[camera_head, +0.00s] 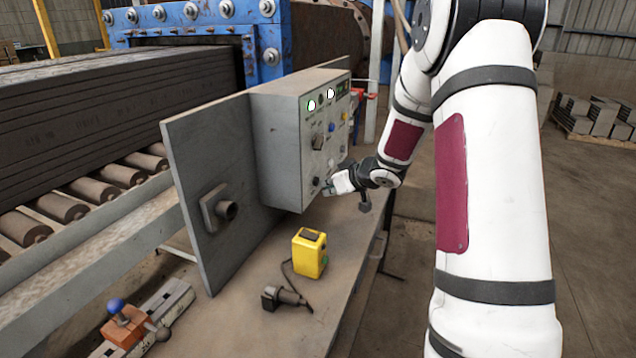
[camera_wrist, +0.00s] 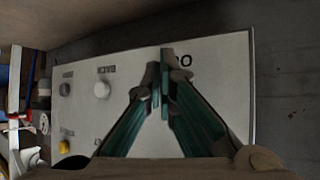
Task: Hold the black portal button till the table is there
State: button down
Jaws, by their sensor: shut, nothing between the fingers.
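A grey control box (camera_head: 279,140) stands on the bench, its panel facing right. A small black button (camera_head: 316,181) shows low on this panel in the head view. My gripper (camera_head: 327,191) is at the panel's lower edge, beside that button; touch cannot be told from here. In the wrist view my gripper (camera_wrist: 162,88) is shut and empty, its fingertips together in front of the pale panel (camera_wrist: 215,100). The fingers cover part of a label, and whatever lies directly behind the tips is hidden. No separate table can be made out with certainty.
A yellow pendant box (camera_head: 309,254) stands on the bench (camera_head: 245,325). Rollers (camera_head: 66,207) carry dark slabs (camera_head: 90,110) at left.

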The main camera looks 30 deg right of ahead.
jog(key=shift+w+a, duration=0.25)
jog(key=shift+w, duration=0.05)
dwell(4.0)
dwell(1.3)
jog(key=shift+s+d+p, duration=0.55)
jog(key=shift+s+p, duration=0.15)
jog(key=shift+s+d, duration=0.1)
jog(key=shift+s+d+p, duration=0.75)
jog(key=shift+s, duration=0.2)
jog(key=shift+s+d+p, duration=0.7)
jog(key=shift+s, duration=0.25)
